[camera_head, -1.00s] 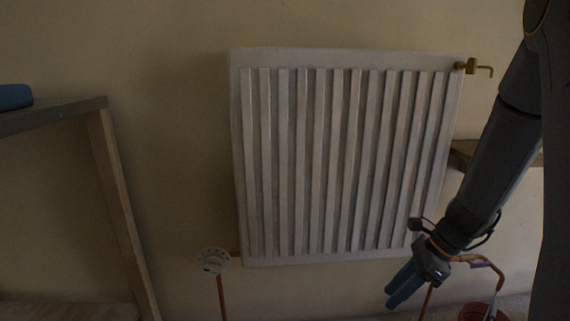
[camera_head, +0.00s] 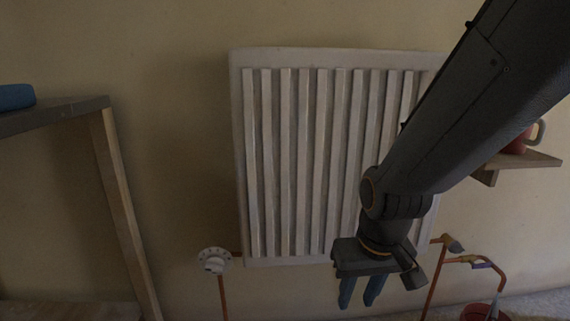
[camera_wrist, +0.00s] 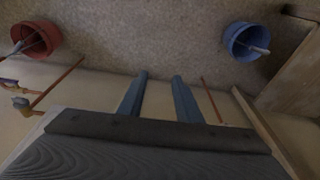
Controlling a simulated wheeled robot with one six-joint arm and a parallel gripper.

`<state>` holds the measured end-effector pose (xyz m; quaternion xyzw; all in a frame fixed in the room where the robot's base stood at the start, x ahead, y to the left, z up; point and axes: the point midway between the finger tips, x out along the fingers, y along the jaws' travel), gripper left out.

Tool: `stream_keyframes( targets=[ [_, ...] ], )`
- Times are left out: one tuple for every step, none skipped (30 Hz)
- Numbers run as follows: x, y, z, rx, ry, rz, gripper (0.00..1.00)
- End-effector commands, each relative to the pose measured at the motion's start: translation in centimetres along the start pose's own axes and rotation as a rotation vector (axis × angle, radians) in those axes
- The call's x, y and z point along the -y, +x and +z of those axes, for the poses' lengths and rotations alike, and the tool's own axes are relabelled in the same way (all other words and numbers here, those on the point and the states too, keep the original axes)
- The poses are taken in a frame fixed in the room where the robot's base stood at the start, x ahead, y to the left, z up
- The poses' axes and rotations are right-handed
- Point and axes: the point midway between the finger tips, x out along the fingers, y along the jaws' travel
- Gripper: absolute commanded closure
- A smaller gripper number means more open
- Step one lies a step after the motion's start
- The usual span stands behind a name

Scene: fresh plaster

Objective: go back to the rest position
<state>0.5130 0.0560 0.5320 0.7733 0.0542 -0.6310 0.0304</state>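My gripper (camera_head: 359,291) hangs in front of the lower right part of the white ribbed radiator (camera_head: 290,160), fingers pointing down. It also shows in the wrist view (camera_wrist: 160,76). Its two blue fingers are apart with nothing between them. My arm covers the radiator's right side and its upper right corner. A white dial valve (camera_head: 214,260) sits at the radiator's lower left on a copper pipe.
A wooden bench (camera_head: 110,150) with a blue object (camera_head: 15,97) stands at left. A small shelf (camera_head: 535,160) with a red mug (camera_head: 518,142) is at right. A red bucket (camera_wrist: 36,39) and a blue bucket (camera_wrist: 247,41) stand on the floor. Copper pipes (camera_head: 432,285) rise at lower right.

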Motion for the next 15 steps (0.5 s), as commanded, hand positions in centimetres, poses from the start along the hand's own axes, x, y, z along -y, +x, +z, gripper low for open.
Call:
stream_keyframes(
  targets=[
    [1.5, -0.6, 0.2, 0.004, -0.03, -0.013, 0.69],
    [2.3, -0.8, 0.5, 0.009, -0.045, -0.02, 0.69],
    [3.4, -1.3, 0.8, 0.016, -0.068, -0.03, 0.69],
    [4.3, -1.7, 1.1, 0.021, -0.087, -0.038, 0.69],
    [5.2, -2.0, 1.5, 0.028, -0.107, -0.046, 0.69],
    [6.5, -2.6, 2.1, 0.037, -0.135, -0.059, 0.69],
    [7.5, -3.0, 2.5, 0.043, -0.156, -0.068, 0.69],
    [8.4, -3.4, 3.1, 0.051, -0.177, -0.076, 0.69],
    [9.4, -3.9, 3.7, 0.06, -0.202, -0.087, 0.69],
    [10.2, -4.3, 4.2, 0.067, -0.219, -0.095, 0.69],
    [10.8, -4.6, 4.6, 0.073, -0.234, -0.101, 0.69],
    [11.5, -5.0, 5.1, 0.08, -0.253, -0.109, 0.69],
    [12.0, -5.3, 5.5, 0.086, -0.268, -0.115, 0.69],
    [12.4, -5.5, 5.9, 0.091, -0.28, -0.12, 0.69],
    [13.0, -5.9, 6.4, 0.096, -0.296, -0.127, 0.69]
  ],
)
